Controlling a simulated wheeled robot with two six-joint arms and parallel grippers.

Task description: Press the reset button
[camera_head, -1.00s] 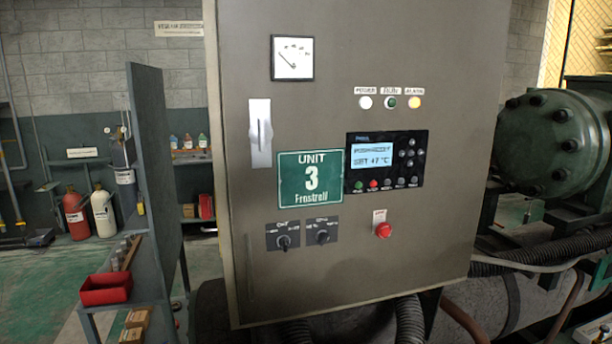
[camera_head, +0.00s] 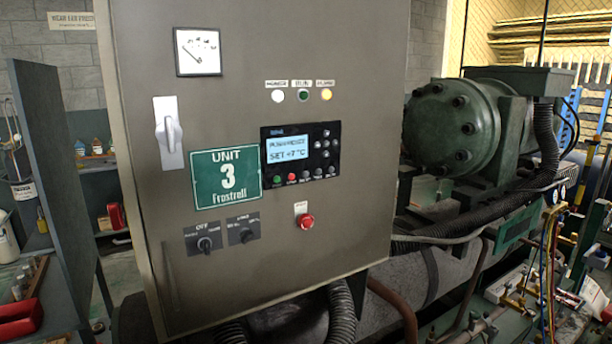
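A grey control cabinet (camera_head: 350,100) fills the middle of the head view, with a green "UNIT 3 Frostrell" plate (camera_head: 226,178). A black controller panel (camera_head: 300,153) has a lit display reading "SET +7 °C" under a line I cannot read surely. Below the display is a row of small buttons, with a green one (camera_head: 277,179) and a red one (camera_head: 291,178) at its left. A larger red knob-like button (camera_head: 306,221) sits lower, under a small label. I cannot read which one is the reset button. Neither of my grippers is in view.
Two rotary switches (camera_head: 224,236) and a lever handle (camera_head: 168,133) stick out from the cabinet front. A green compressor (camera_head: 449,120) with hoses stands to the right. A bench with a red tray (camera_head: 20,318) is at lower left.

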